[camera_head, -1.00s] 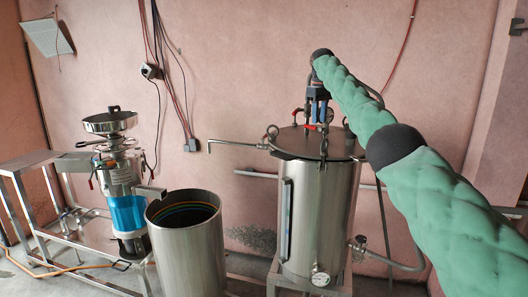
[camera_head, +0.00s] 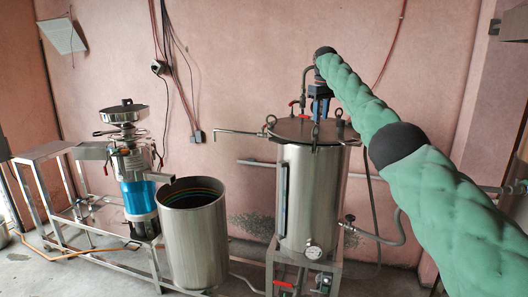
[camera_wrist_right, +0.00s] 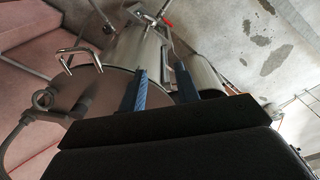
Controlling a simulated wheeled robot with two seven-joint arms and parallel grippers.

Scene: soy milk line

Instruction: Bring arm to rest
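My right gripper (camera_head: 320,106) hangs from my green padded arm, which comes in from the right. In the head view it appears in front of the back of the steel boiler's lid (camera_head: 300,129); I cannot tell the exact gap. In the right wrist view its two blue fingers (camera_wrist_right: 160,78) are apart with nothing between them. The steel boiler (camera_head: 312,200) stands upright on a stand at centre right. It also shows in the right wrist view, behind the fingers. My left gripper is not in view.
An open steel drum (camera_head: 196,245) stands left of the boiler. A grinder (camera_head: 128,160) with a blue section sits on a metal frame table (camera_head: 45,152) at the left. A thin pipe (camera_head: 238,132) sticks out left from the boiler. Hoses and pipes run to the boiler's right.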

